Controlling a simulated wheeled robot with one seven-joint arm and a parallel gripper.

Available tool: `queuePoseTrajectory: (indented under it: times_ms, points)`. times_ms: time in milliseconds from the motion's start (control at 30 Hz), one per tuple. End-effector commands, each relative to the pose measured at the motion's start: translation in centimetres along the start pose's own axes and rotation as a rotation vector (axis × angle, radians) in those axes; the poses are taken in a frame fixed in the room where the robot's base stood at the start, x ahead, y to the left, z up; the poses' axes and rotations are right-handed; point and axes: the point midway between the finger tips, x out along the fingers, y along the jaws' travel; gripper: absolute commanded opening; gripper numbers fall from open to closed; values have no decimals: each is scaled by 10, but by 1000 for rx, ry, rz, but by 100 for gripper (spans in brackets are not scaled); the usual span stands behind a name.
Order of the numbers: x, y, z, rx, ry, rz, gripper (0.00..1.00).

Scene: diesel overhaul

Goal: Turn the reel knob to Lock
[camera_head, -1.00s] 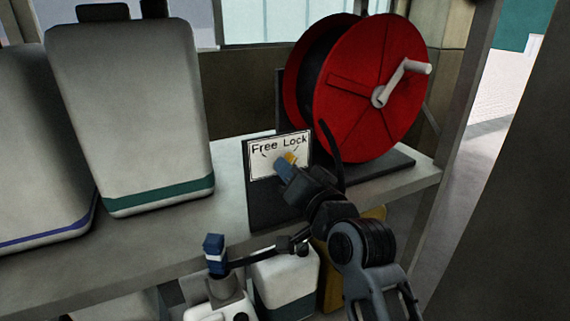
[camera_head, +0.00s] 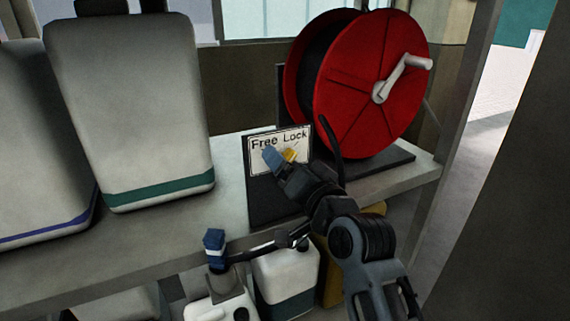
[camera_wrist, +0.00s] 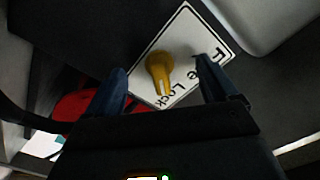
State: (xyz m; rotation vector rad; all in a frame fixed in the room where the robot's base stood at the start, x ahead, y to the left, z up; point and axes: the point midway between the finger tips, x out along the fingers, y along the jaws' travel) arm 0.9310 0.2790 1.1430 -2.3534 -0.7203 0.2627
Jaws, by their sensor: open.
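The yellow reel knob (camera_wrist: 159,72) sits on a white plate (camera_wrist: 190,52) marked Free and Lock. In the head view the knob (camera_head: 290,155) shows only in part beside my gripper, its pointer toward the Lock side. My gripper (camera_head: 272,157) is in front of the plate. In the wrist view my gripper (camera_wrist: 165,83) is open, with one blue finger on each side of the knob and visible gaps to it. I cannot tell how far the fingertips are from the plate in depth.
A red reel (camera_head: 370,85) with a grey crank (camera_head: 403,77) stands right of the plate. A large white canister with a green band (camera_head: 130,110) stands left.

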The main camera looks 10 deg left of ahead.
Motion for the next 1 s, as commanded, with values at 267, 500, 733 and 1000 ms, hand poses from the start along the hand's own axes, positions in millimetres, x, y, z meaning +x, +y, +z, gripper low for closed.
queuePoseTrajectory:
  times_ms: [267,500,733,1000]
  points:
    - [0,0,0,0,0,0,89]
    - [-4,0,0,0,0,0,89]
    - [-34,1,0,0,1,2,89]
    - [-66,0,0,0,1,1,89]
